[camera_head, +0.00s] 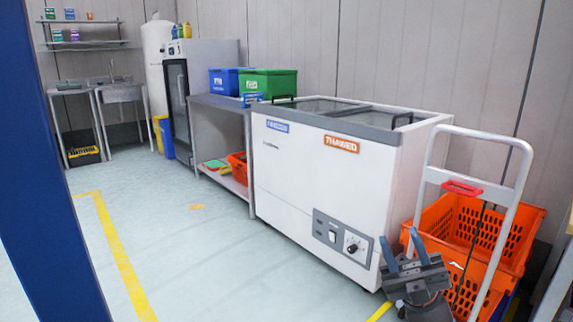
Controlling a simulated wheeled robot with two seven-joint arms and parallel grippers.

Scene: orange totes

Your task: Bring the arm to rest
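My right gripper (402,243) shows at the lower right, in front of the chest freezer's right end and the orange totes. Its two blue fingers point up and stand apart, with nothing visible between them. The rest of my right arm is mostly out of frame below. My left gripper and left arm are not in view. Orange totes (522,228) sit stacked on a cart with a white tube handle (520,160) at the right.
A white chest freezer (300,180) stands in the middle, left of the totes. A steel table (220,104) holds a blue bin (224,82) and a green bin (270,84). A blue post (45,160) rises at the left. The floor in front is clear.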

